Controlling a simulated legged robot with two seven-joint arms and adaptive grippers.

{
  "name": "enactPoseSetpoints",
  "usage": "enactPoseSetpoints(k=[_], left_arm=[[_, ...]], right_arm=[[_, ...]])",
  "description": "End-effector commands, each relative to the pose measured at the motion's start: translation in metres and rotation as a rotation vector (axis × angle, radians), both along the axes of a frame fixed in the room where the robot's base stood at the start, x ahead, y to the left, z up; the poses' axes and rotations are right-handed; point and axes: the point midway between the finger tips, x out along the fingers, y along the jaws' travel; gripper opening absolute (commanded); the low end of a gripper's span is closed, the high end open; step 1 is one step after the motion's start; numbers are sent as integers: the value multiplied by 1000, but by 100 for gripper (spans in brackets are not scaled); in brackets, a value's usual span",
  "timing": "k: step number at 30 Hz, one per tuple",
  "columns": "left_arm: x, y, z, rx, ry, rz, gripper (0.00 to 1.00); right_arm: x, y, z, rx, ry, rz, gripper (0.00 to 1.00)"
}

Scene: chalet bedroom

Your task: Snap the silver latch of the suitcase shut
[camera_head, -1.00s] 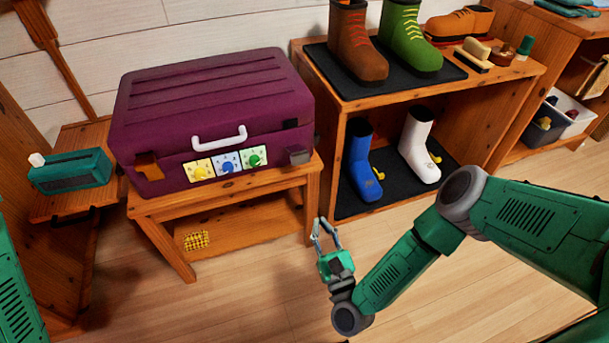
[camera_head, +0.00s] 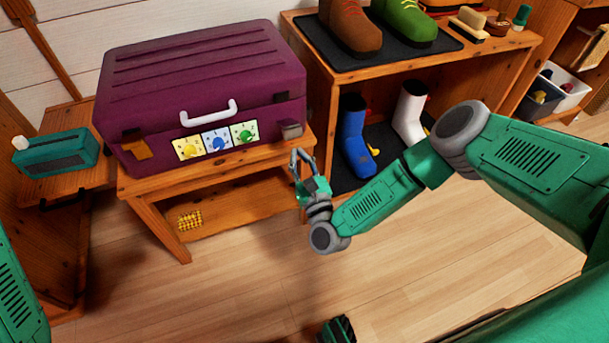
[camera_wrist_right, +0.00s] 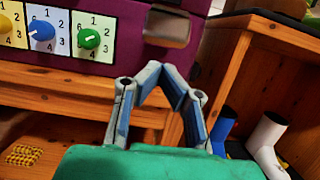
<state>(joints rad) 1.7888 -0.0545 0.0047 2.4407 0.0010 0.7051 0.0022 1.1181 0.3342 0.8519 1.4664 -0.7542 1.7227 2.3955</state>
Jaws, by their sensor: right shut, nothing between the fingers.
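The purple suitcase (camera_head: 205,85) stands closed on a wooden bench. Its silver latch (camera_head: 291,130) is at the lower right of the front, sticking out below a dark catch plate (camera_head: 282,97) and apart from it. In the wrist view the latch (camera_wrist_right: 167,28) is just above my fingertips. My right gripper (camera_head: 299,157) is shut and empty, just below and in front of the latch; its fingertips (camera_wrist_right: 160,72) meet in the wrist view with a gap to the latch. My left gripper is out of view; only part of the left arm shows at the left edge.
The suitcase front has a white handle (camera_head: 208,113), several numbered dials and an orange latch (camera_head: 136,148) at the left. The bench (camera_head: 160,186) juts out under it. A shoe shelf (camera_head: 318,97) with boots stands close right of my gripper.

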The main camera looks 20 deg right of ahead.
Motion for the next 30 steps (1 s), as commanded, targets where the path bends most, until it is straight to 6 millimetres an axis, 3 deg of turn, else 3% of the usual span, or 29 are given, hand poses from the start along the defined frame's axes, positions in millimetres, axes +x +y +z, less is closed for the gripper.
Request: enactPoseSetpoints(k=[6, 20, 30], left_arm=[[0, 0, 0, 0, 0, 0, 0], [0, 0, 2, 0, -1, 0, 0], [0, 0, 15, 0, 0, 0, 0]], right_arm=[[9, 0, 16, -2, 1, -1, 0], [9, 0, 18, -1, 6, -1, 0], [9, 0, 29, -2, 83, -1, 0]])
